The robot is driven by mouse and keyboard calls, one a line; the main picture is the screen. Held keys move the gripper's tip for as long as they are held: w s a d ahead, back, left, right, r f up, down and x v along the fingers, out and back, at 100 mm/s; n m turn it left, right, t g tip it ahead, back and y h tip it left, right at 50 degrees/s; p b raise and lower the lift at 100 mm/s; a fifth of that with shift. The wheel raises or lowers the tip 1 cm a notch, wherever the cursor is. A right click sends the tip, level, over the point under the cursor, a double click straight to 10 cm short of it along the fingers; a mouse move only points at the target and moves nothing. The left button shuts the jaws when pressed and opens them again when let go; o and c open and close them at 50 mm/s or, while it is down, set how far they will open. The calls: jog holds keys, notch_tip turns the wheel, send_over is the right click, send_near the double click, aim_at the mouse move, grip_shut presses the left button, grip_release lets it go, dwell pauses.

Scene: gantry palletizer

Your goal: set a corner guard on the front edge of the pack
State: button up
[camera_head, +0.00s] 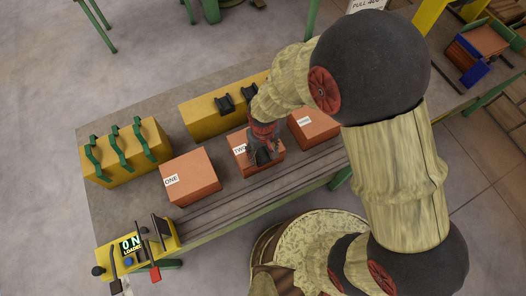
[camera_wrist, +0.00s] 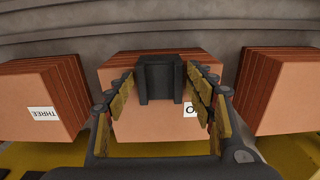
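Pack TWO (camera_head: 270,157) is an orange-brown box in the middle of a row of three on the bench. In the wrist view its top face (camera_wrist: 125,130) lies below my gripper, with the label partly hidden. My gripper (camera_head: 262,153) is over this pack, pointing down. The guard overlaps the pack's far edge in that view. I cannot tell whether it touches the pack. Two more black guards (camera_head: 224,105) sit on a yellow block (camera_head: 200,118).
Pack ONE (camera_head: 190,177) and pack THREE (camera_head: 314,125) stand either side, with gaps between. A yellow block with green handle-like pieces (camera_head: 140,165) is at the left. A control box (camera_head: 148,249) with a lit display and levers is at the bench's near left corner.

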jog(key=shift+o, duration=1.1)
notch_tip(320, 180, up, 12)
jog(key=s+d+r+m+t+b, duration=0.2)
jog(key=d+r+b, duration=0.3)
jog(key=d, duration=0.6)
jog(key=s+d+r+m+t+b, duration=0.3)
jog(key=s+d+r+m+b, duration=0.1)
jog(key=d+r, duration=0.5)
jog(key=s+d, duration=0.1)
jog(key=d, duration=0.1)
jog(key=shift+s+d+t+b, duration=0.25)
jog(key=shift+d+t+b, duration=0.05)
jog(key=shift+d+b, duration=0.1)
